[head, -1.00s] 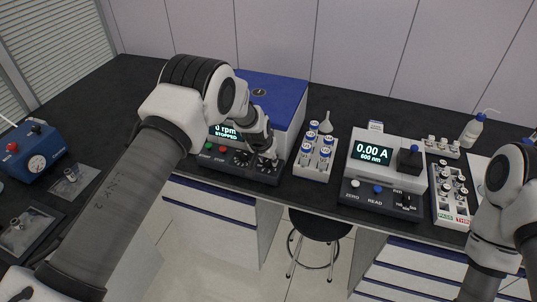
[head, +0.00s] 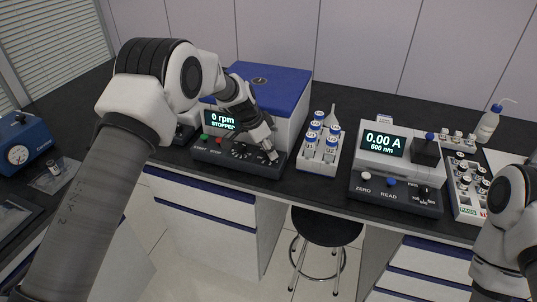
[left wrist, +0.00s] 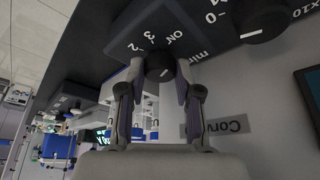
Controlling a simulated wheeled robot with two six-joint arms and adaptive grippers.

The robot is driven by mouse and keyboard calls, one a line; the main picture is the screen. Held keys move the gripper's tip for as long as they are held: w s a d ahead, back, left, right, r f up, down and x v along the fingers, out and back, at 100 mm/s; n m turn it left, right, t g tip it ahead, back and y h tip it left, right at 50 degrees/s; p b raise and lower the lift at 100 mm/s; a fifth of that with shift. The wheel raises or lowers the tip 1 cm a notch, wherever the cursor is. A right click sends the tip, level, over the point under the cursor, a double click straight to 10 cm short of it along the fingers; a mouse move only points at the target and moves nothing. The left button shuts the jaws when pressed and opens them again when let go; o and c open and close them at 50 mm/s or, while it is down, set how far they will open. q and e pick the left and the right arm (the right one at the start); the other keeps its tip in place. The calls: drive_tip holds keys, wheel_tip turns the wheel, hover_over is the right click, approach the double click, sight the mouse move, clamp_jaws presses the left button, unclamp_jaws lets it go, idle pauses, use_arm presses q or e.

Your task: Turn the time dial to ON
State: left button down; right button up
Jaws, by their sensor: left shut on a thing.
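The centrifuge (head: 272,88) has a blue lid and a display reading 0 rpm, STOPPED. Its dark front panel (head: 215,156) carries a green button, a red button and dials. My left gripper (head: 270,153) is at the panel's right end. In the left wrist view, the gripper (left wrist: 155,80) is shut on the black time dial (left wrist: 160,67), with a finger on each side. The marks 2, 3, ON and "min" show beside the dial; where its pointer stands I cannot tell. Only part of my right arm shows in the head view; its gripper is out of frame.
Another dial (left wrist: 264,22), marked x10, is close beside the gripper. A white rack (head: 318,160) of blue-capped tubes stands right of the centrifuge. A photometer (head: 398,165) reading 0.00 A stands further right. A blue device (head: 22,150) with a gauge is far left.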

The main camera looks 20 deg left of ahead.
sight(259, 161)
use_arm(q)
drive_tip(key=shift+f, duration=0.1)
idle(0.3)
drive_tip(key=c, duration=0.8)
unclamp_jaws()
drive_tip(key=v, duration=0.7)
drive_tip(key=shift+a+r, duration=0.1)
drive_tip(key=shift+r, duration=0.15)
drive_tip(key=shift+s, duration=0.1)
